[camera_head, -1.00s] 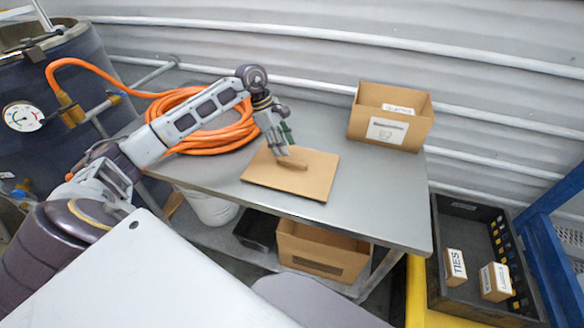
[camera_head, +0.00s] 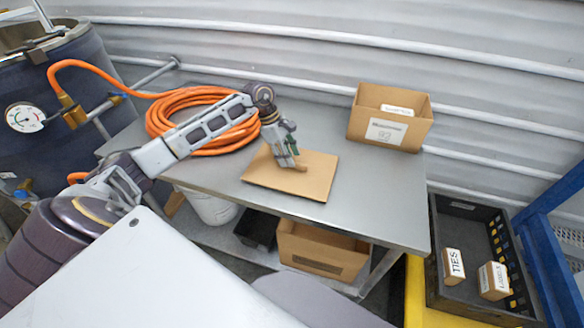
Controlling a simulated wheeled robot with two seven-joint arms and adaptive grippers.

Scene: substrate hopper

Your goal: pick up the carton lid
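The carton lid (camera_head: 308,180) is a flat tan cardboard panel lying on the grey metal table, near its front edge. It has a raised tab (camera_head: 301,168) near its middle. My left gripper (camera_head: 289,163) points down over the lid, with its fingertips at the tab. The fingers partly hide the tab, and I cannot tell whether they are closed on it. My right gripper is not in view.
An open cardboard carton (camera_head: 389,118) with a label stands at the table's back right. A coiled orange hose (camera_head: 205,100) lies behind my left arm. A black tray (camera_head: 468,225) with small boxes is at right. The table (camera_head: 365,200) is clear right of the lid.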

